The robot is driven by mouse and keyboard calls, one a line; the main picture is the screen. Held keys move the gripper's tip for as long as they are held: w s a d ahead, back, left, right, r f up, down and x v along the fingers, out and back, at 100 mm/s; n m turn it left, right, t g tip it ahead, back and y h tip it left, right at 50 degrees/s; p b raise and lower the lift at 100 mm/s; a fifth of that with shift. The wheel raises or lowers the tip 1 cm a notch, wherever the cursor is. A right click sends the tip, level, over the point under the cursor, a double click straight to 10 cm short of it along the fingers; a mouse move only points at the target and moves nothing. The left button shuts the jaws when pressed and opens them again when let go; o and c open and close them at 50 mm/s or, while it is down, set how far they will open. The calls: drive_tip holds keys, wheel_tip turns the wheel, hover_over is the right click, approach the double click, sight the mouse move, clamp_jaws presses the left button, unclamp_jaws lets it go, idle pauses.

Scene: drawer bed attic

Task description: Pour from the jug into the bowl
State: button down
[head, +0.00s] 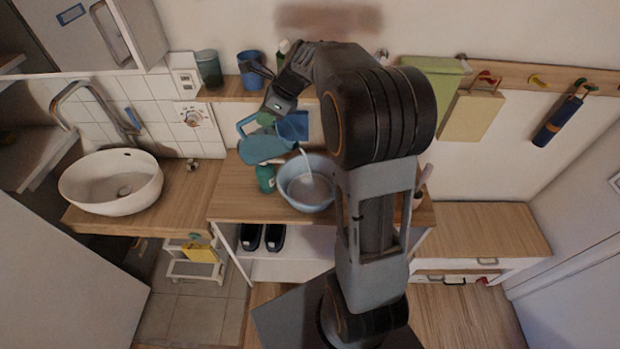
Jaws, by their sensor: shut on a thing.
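The blue-teal jug (262,150) hangs tilted in the air above the wooden counter, to the upper left of the bowl. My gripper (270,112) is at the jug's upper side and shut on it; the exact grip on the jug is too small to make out. The light blue bowl (288,190) stands upright on the counter, to the lower right of the jug. A thin pale stream runs from the jug's right end down into the bowl. What lies inside the bowl is hard to tell. My arm covers the area just right of the bowl.
A teal bottle (265,180) stands left of the bowl, close under the jug. A white basin (112,182) is at the left. A shelf behind holds a dark green cup (208,70) and a blue cup (251,70). The wooden counter (232,200) has bare room at its left front.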

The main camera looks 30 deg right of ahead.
sight(284, 129)
drive_tip(key=shift+s+d+f+t+y+b, duration=0.2)
drive_tip(key=shift+s+d+t+y+b, duration=0.3)
drive_tip(key=shift+b, duration=1.3)
drive_tip(key=shift+s+d+f+t+y+b, duration=0.2)
drive_tip(key=shift+d+y+b, duration=0.45)
drive_tip(key=shift+b, duration=1.15)
idle(1.0)
drive_tip(key=shift+t+y, duration=0.5)
drive_tip(key=shift+y, duration=0.35)
drive_tip(key=shift+s+d+f+b, duration=0.3)
drive_tip(key=shift+d+f+b, duration=0.1)
drive_tip(key=shift+d+b, duration=0.2)
drive_tip(key=shift+s+d+f+b, duration=0.35)
drive_tip(key=shift+d+b, duration=0.15)
drive_tip(key=shift+d, duration=0.1)
drive_tip(key=shift+s+d+f+b, duration=0.3)
drive_tip(key=shift+d+f+b, duration=0.1)
drive_tip(key=shift+d+b, duration=0.2)
